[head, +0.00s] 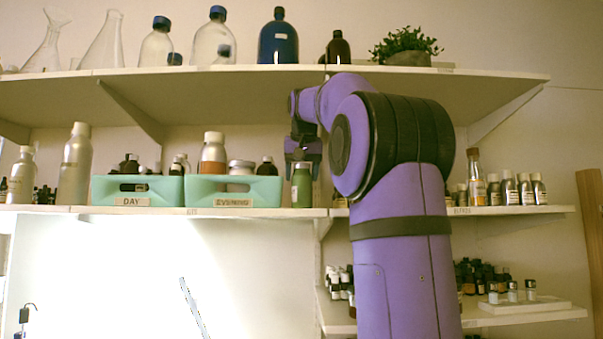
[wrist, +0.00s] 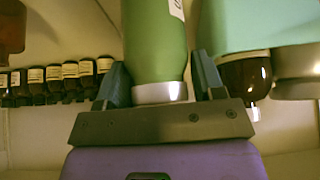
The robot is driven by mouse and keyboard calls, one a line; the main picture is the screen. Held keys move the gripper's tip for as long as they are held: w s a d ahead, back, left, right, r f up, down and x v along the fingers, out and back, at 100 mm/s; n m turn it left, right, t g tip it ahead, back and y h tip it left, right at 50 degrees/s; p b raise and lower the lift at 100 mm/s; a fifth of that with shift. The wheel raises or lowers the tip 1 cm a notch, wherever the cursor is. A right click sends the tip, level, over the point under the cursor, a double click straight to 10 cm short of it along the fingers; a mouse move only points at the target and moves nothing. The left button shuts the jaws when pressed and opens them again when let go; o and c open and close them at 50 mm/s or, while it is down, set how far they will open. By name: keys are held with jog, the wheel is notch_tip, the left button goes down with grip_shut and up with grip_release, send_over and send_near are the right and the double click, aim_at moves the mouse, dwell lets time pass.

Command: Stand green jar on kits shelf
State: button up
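The green jar (head: 302,187) is upright at the middle shelf (head: 260,212), just right of the mint bin labelled EVENING. Its base is level with the shelf's front edge. My gripper (head: 303,163) is over its top, pointing down. In the wrist view the jar (wrist: 155,40) appears upside down, its silver cap (wrist: 160,92) nearest the palm. The fingers of my gripper (wrist: 160,82) stand on both sides of the jar, with a narrow gap showing at the right finger. The gripper looks open around the jar. A small label on the shelf edge is too blurred to read surely.
Mint bins marked DAY (head: 105,190) and EVENING (head: 200,197) stand close left of the jar. The upper shelf (head: 230,75), with flasks and bottles, overhangs my arm. Small bottles (head: 508,190) line the right shelf. Silver bottles (head: 75,165) stand at left.

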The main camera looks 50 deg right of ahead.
jog(key=shift+r, duration=0.1)
jog(key=v, duration=1.2)
jog(key=a+f+n+y, duration=0.2)
jog(key=a+f+n, duration=0.2)
jog(key=a+f, duration=1.15)
jog(key=s+a+f+n+y, duration=0.1)
jog(key=s+a+f, duration=0.2)
jog(key=f, duration=0.7)
jog(key=s+a+f+n, duration=0.2)
jog(key=s+a+f, duration=0.2)
jog(key=f, duration=0.6)
jog(key=s+a+f+n+y, duration=0.1)
jog(key=s+a+f, duration=0.3)
jog(key=s+f, duration=0.3)
notch_tip(320, 180, down, 3)
jog(key=shift+a+f+n+t+y, duration=0.2)
jog(key=shift+n+t+y, duration=0.1)
jog(key=shift+n, duration=0.1)
